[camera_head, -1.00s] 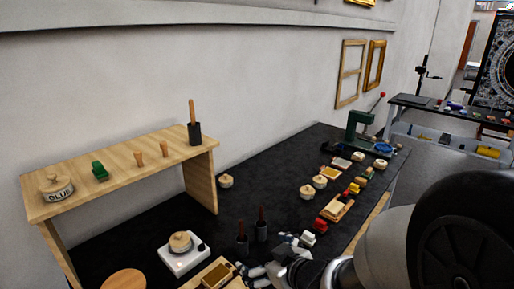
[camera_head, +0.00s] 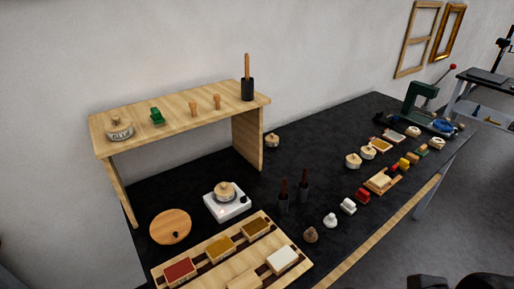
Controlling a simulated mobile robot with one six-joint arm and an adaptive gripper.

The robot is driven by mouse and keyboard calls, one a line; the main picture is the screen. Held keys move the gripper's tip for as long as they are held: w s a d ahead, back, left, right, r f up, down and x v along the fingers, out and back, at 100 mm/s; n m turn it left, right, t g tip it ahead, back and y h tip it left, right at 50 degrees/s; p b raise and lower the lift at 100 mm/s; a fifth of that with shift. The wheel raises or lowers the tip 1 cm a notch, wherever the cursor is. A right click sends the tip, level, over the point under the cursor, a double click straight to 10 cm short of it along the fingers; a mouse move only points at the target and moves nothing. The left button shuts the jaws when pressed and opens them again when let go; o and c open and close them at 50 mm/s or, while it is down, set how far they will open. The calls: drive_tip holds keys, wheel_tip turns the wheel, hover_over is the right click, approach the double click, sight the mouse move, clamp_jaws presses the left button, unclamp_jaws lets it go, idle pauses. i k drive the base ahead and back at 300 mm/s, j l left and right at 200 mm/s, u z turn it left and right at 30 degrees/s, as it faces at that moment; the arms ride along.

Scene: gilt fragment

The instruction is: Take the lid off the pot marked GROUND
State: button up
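No label reading GROUND can be made out in the camera_head view. A lidded pot (camera_head: 225,193) sits on a white hot plate (camera_head: 228,207) on the black bench. Another lidded pot (camera_head: 121,130) stands on the wooden shelf; its label is too small to read now, though it read like GLUE earlier. More small pale pots stand on the bench: one beside the shelf's right leg (camera_head: 272,141), two side by side (camera_head: 353,161) (camera_head: 368,153), and others farther back (camera_head: 412,132). Their lids appear on. My gripper is out of view.
The wooden shelf (camera_head: 180,113) stands over the bench's left part. Two dark upright holders with handles (camera_head: 284,197) stand right of the hot plate. A wooden tray of coloured blocks (camera_head: 214,262) lies in front. A round wooden board (camera_head: 171,227) is at left. A green press (camera_head: 418,100) stands far right.

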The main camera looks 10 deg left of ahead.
sight(223, 188)
drive_tip(key=u, duration=1.1)
drive_tip(key=i+l+u, duration=0.35)
drive_tip(key=l, duration=0.3)
drive_tip(key=i+l+u, duration=0.2)
drive_tip(key=i+l, duration=0.05)
drive_tip(key=l, duration=0.1)
